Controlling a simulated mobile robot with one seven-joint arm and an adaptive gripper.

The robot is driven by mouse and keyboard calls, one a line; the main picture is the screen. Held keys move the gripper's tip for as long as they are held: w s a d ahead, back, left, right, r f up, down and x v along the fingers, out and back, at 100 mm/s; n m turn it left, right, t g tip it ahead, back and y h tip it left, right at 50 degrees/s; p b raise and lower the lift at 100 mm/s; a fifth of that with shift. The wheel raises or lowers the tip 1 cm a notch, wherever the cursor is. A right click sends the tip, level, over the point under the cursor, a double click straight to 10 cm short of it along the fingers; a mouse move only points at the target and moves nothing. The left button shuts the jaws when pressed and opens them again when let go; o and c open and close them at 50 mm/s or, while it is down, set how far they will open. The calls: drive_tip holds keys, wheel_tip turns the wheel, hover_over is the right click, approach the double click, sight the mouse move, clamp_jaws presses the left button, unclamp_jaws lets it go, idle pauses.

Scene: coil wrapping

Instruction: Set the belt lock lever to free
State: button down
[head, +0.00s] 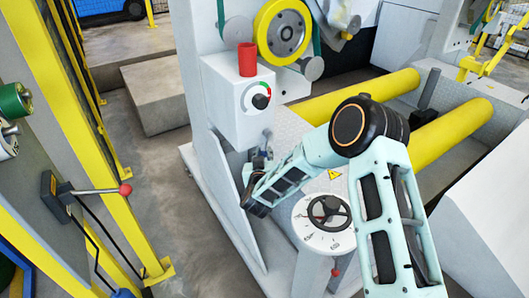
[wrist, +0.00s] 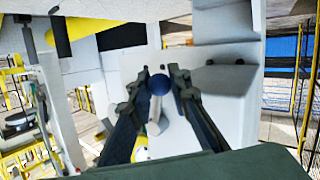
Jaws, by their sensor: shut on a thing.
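A lever with a dark blue ball knob (wrist: 158,84) and a pale shaft shows in the wrist view, standing out from a white panel. I take it to be the belt lock lever; no label is readable. My gripper (wrist: 160,73) has one finger on each side of the knob and is shut on it. In the head view my gripper (head: 261,158) is at the side of the white machine, below the control box. It is small there, and my arm and the gripper largely hide the lever.
A white control box (head: 241,105) with a dial and a red cup-like part (head: 247,59) is just above my gripper. A handwheel pedestal (head: 322,222) stands close to my arm. Yellow rollers (head: 450,133) lie behind it. A red-knobbed lever (head: 97,190) is at left.

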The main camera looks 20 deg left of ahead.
drive_tip(key=c, duration=1.8)
unclamp_jaws()
drive_tip(key=shift+o, duration=0.2)
drive_tip(key=v, duration=1.2)
